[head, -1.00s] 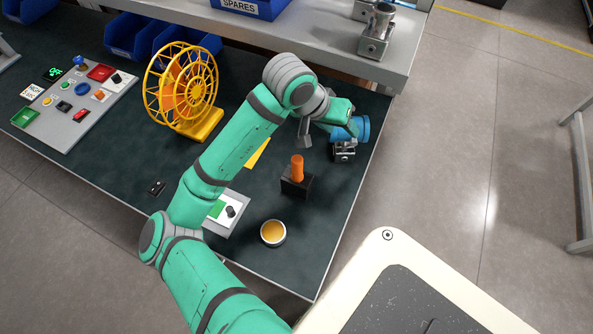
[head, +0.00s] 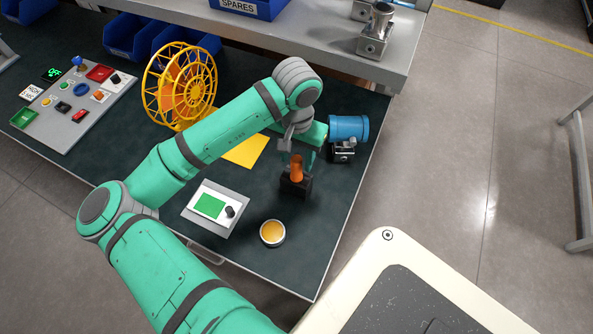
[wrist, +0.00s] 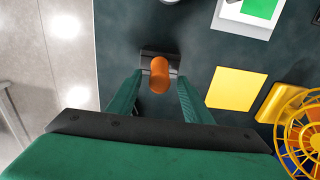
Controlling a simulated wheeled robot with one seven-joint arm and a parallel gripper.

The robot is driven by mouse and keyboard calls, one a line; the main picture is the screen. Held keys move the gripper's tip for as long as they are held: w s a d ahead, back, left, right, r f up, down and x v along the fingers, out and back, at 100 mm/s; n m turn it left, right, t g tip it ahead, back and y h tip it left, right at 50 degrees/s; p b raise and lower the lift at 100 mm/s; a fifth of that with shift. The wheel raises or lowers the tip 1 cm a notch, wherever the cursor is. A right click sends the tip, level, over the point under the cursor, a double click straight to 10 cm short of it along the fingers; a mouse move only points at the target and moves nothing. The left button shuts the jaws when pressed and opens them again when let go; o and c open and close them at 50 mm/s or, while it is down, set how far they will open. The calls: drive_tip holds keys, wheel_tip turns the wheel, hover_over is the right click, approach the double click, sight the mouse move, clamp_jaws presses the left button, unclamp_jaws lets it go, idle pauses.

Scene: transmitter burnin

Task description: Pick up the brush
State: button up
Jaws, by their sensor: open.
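The brush (head: 297,168) shows as an orange handle standing upright in a black block holder (head: 295,187) on the dark bench. Its lower end is hidden in the holder. In the wrist view the orange handle (wrist: 159,75) is seen from above, just beyond and between the fingertips. My gripper (wrist: 158,84) is open and empty, with one green finger on each side of the handle's line. In the head view my gripper (head: 304,160) is right at the handle, partly hidden by my wrist; contact cannot be told.
A blue cylinder on a metal mount (head: 347,130) stands close behind the holder. A round tin (head: 272,233) and a grey box with a green screen (head: 215,207) lie in front. A yellow sheet (head: 246,150) and yellow reel (head: 180,88) are left.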

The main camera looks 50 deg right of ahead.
sight(296, 174)
drive_tip(key=shift+a+f, duration=0.15)
drive_tip(key=shift+f, duration=2.55)
drive_tip(key=c, duration=1.2)
